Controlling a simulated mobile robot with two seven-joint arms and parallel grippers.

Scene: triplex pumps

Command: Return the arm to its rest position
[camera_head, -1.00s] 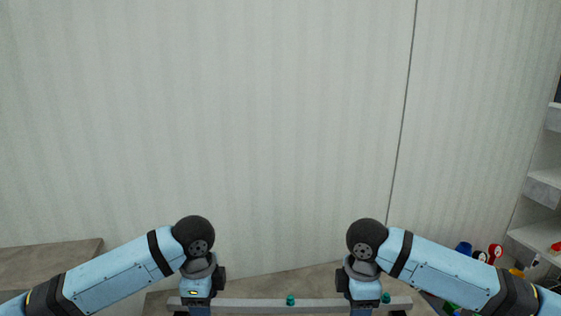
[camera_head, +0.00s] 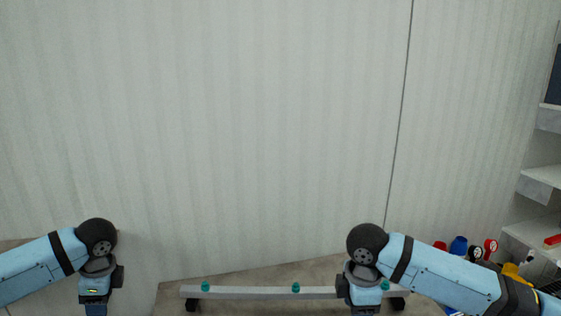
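My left arm comes in from the left edge, its wrist low at the left, with nothing seen in contact with it. My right arm comes in from the lower right, and its wrist hangs in front of the right part of a grey bar. Both wrists point down, and both grippers lie below the bottom edge of the picture, so their fingers are hidden.
A long grey bar (camera_head: 245,292) with teal knobs (camera_head: 296,288) lies level at the bottom. White shelves (camera_head: 541,186) stand at the right, with blue (camera_head: 458,245), red and yellow items by them. A pale ribbed wall (camera_head: 230,130) fills the back.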

